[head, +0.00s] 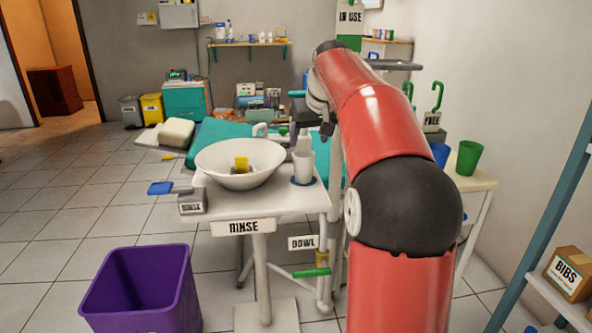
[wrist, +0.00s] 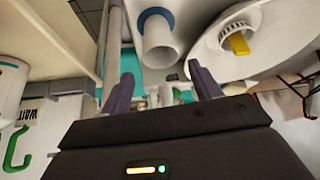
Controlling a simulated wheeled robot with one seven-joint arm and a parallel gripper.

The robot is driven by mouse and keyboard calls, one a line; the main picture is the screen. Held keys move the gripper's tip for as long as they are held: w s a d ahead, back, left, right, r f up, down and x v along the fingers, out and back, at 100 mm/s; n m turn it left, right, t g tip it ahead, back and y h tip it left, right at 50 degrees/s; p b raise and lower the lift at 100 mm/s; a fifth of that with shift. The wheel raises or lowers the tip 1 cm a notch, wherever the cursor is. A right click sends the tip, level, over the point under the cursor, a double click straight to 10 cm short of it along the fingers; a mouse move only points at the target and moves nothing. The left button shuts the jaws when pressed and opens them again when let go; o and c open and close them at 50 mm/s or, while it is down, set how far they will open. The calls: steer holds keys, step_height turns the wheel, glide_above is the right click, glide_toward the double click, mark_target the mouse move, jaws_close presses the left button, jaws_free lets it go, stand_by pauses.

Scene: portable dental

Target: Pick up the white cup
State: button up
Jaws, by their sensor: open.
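The white cup (head: 303,168) stands upright on a blue ring-shaped coaster (head: 304,182) at the right side of the rinse stand's top (head: 262,205). In the wrist view, which looks upside down, the white cup (wrist: 160,45) shows with its open mouth towards me. My gripper (wrist: 162,88) is open, with its two dark fingers apart and nothing between them. The cup lies beyond the fingertips, roughly in line with the gap, and is apart from them.
A wide white bowl (head: 240,165) with a yellow object (head: 241,164) in it stands left of the cup. A pale bottle-like thing (head: 304,139) is just behind the cup. A grey labelled box (head: 192,202) sits at the front left corner. A purple bin (head: 145,292) stands on the floor.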

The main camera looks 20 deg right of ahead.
mark_target(305, 150)
steer(key=x, duration=0.6)
steer(key=shift+w+b, duration=0.2)
steer(key=shift+b, duration=0.1)
steer(key=shift+c, duration=0.4)
steer(key=c, duration=0.9)
steer(key=shift+o, duration=0.2)
steer(key=shift+r, duration=0.1)
